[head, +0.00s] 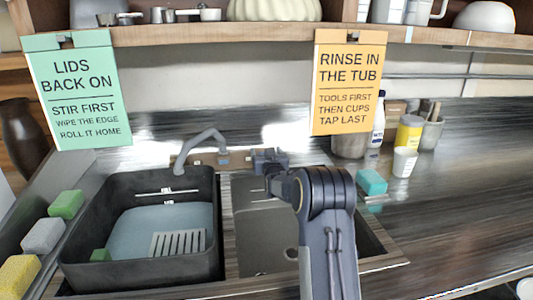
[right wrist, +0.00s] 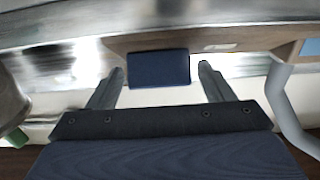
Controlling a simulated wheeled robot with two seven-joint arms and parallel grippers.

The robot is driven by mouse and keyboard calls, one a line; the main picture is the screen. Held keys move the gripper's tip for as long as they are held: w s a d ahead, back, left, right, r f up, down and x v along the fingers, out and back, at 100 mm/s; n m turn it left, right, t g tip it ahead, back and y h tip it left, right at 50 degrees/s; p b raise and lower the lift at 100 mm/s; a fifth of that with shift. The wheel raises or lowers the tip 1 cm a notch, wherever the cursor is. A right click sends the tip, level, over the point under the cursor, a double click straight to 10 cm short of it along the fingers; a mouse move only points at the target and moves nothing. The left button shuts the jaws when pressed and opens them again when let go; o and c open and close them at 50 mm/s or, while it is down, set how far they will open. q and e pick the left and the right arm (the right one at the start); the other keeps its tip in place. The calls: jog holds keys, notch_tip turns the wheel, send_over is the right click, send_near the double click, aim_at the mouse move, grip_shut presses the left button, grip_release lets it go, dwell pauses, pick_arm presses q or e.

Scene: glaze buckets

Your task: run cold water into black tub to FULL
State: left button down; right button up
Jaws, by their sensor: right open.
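The black tub (head: 78,240) stands in the left sink basin with pale blue water (head: 135,226) in it. White marks (head: 167,193) show on its inner back wall, above the water. A grey tap spout (head: 205,137) bends over the tub's back edge; I see no stream. It also seems to show at the right of the right wrist view (right wrist: 285,105). My right gripper (head: 266,165) is at the back of the sink, right of the spout. In the right wrist view its fingers (right wrist: 162,70) are open, with a dark blue block (right wrist: 158,68) between and beyond them. Contact is unclear. My left gripper is out of view.
A slotted white piece (head: 178,243) and a green block (head: 100,255) are in the tub. Sponges (head: 43,236) line the left edge. A teal sponge (head: 372,181), white cup (head: 404,162) and bottles stand at right. Two signs (head: 348,80) hang from the shelf.

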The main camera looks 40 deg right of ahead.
jog(key=shift+c, duration=0.4)
jog(key=c, duration=0.9)
jog(key=shift+f+n+y+b, duration=0.15)
jog(key=shift+n+y+b, duration=0.35)
jog(key=shift+b, duration=0.1)
jog(key=shift+n+t, duration=0.3)
jog(key=shift+n, duration=0.1)
jog(key=shift+s+d+n+y, duration=0.1)
jog(key=shift+n+y, duration=0.3)
jog(key=shift+y, duration=0.1)
jog(key=n+y+p, duration=0.2)
jog(key=p, duration=0.1)
jog(key=n+y+p, duration=0.2)
jog(key=p, duration=0.2)
jog(key=r+n+y+p, duration=0.1)
jog(key=n+y+p, duration=0.1)
jog(key=p, duration=0.1)
jog(key=shift+a+n+t+y, duration=0.2)
jog(key=shift+n+t+y, duration=0.1)
jog(key=shift+n, duration=0.1)
jog(key=shift+f+n+y+p, duration=0.35)
jog(key=shift+n+y+p, duration=0.35)
jog(key=shift+n+p, duration=0.45)
jog(key=shift+a, duration=0.1)
